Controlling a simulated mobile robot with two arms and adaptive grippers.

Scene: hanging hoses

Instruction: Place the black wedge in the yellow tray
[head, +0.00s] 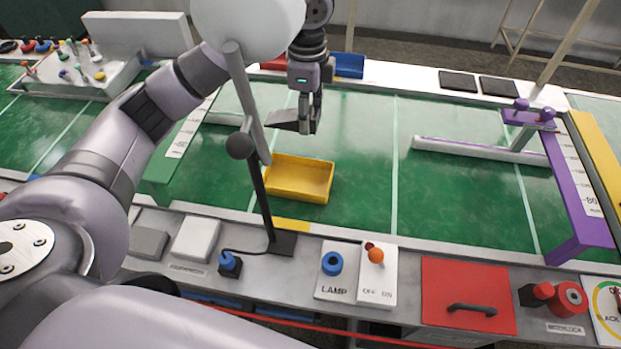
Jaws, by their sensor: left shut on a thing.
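The black wedge (284,125) is held in my left gripper (308,122), which points down above the green table. The wedge shows dark grey, and its thin end sticks out to the left of the fingers. The yellow tray (309,198) lies on the green surface, nearer to me and below the gripper in the picture. The inside of the tray looks empty. Wedge and tray are clearly apart. My right gripper does not show.
A lamp post on a black base (283,243) rises just left of the tray, close to my left arm. A purple frame (574,195) with a pale bar (480,151) stands at the right. The green surface between tray and frame is clear.

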